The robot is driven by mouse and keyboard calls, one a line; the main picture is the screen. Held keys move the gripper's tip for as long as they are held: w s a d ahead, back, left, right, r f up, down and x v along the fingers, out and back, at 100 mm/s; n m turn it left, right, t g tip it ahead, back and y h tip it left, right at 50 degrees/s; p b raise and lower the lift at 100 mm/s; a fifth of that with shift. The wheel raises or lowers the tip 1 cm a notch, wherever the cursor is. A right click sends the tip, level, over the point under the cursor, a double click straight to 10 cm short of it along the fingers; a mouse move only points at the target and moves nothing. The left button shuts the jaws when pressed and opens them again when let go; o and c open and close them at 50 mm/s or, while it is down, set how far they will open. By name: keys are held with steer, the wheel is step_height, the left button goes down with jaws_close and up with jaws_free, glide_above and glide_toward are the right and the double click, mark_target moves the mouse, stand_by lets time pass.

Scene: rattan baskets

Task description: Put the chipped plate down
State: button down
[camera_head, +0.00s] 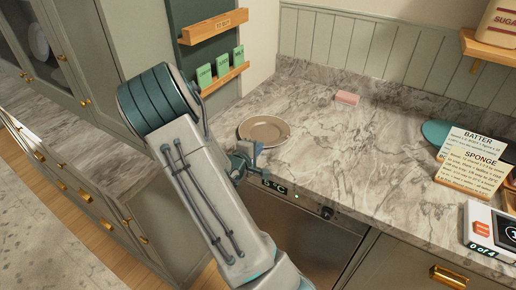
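A round beige-brown plate (265,130) with a paler rim is level at the counter's front left part. I cannot tell whether it rests on the marble or hovers just above it. No chip can be made out at this size. My gripper (254,153) is at the plate's near edge, low over the counter's front edge. It is small and partly hidden by my arm. I cannot tell whether its fingers are open or shut on the plate's rim.
The marble counter (340,150) is clear right of the plate. A teal round item (446,135), recipe cards (473,161) and a white device with a screen (492,231) stand at right. A panel with green packets (221,66) is at back left.

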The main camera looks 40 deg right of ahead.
steer(key=shift+f, duration=0.1)
steer(key=c, duration=1.6)
jaws_free()
steer(key=shift+o, duration=0.2)
steer(key=shift+s+f, duration=0.1)
steer(key=shift+s+a+f, duration=0.1)
steer(key=shift+a+f, duration=0.05)
steer(key=r+v, duration=0.1)
steer(key=v, duration=1.2)
steer(key=w+a+r+m+t+y, duration=0.1)
steer(key=a+r+m+y, duration=0.1)
steer(key=a+y, duration=0.5)
steer(key=w+a+r+m+t+y, duration=0.1)
steer(key=w+a+y, duration=0.1)
steer(key=a+y, duration=0.5)
steer(key=s+a+r+m+g, duration=0.1)
steer(key=s+r+m+g, duration=0.2)
steer(key=s, duration=1.4)
step_height(320, 180, up, 5)
steer(key=shift+a+r+g+p, duration=0.1)
steer(key=shift+a+g+p, duration=0.15)
steer(key=shift+g, duration=0.75)
